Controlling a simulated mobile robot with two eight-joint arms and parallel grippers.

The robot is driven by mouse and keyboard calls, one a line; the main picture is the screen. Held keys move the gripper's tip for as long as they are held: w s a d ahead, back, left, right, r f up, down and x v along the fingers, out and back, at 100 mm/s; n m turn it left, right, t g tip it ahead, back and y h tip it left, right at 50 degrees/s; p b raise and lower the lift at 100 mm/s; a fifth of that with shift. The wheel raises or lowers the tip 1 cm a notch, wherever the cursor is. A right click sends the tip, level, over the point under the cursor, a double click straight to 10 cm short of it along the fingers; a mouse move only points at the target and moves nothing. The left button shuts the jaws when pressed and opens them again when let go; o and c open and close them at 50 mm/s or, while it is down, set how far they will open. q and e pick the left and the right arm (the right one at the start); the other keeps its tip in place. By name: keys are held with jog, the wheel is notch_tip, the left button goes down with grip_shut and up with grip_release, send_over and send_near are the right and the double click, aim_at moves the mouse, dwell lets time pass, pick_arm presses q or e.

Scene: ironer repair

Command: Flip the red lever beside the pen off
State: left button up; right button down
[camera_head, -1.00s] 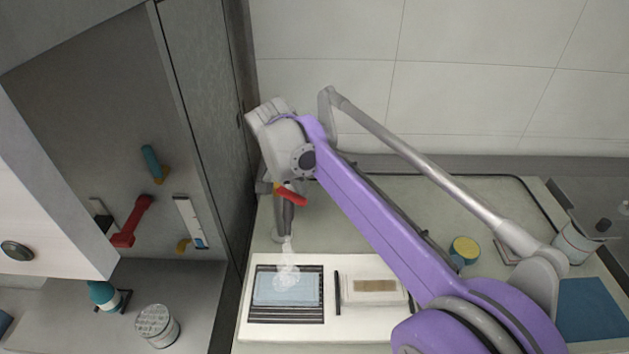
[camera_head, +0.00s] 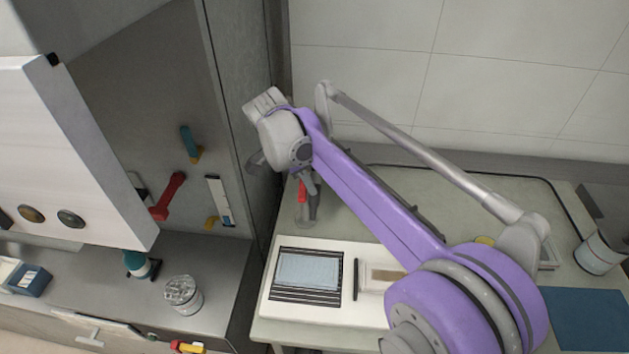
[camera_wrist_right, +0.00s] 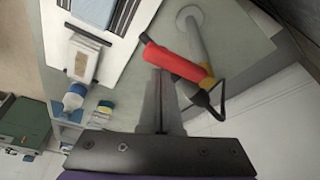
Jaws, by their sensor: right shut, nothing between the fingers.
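A red lever (camera_head: 302,191) stands at the far left of the worktable, near a grey post with a round base (camera_wrist_right: 189,17). In the right wrist view the red lever (camera_wrist_right: 175,62) lies slanted across the shut fingertips, with a yellow part and a black loop at its lower end. My right gripper (camera_wrist_right: 160,75) is shut and empty, very close to the lever; I cannot tell whether they touch. In the head view it is mostly hidden behind its own wrist. A dark pen (camera_head: 355,279) lies on the white board, nearer than the lever. My left gripper is out of view.
The white board (camera_head: 270,300) holds a striped pad (camera_head: 307,273) and a small box. Another red handle (camera_head: 169,196) is on the cabinet wall at left. A white-sided can (camera_head: 598,253) and a blue mat (camera_head: 590,318) are at right. A tiled wall stands behind.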

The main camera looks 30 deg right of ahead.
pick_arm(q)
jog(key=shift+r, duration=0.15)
pick_arm(e)
jog(key=shift+a, duration=0.3)
dwell(0.3)
jog(key=shift+d, duration=0.15)
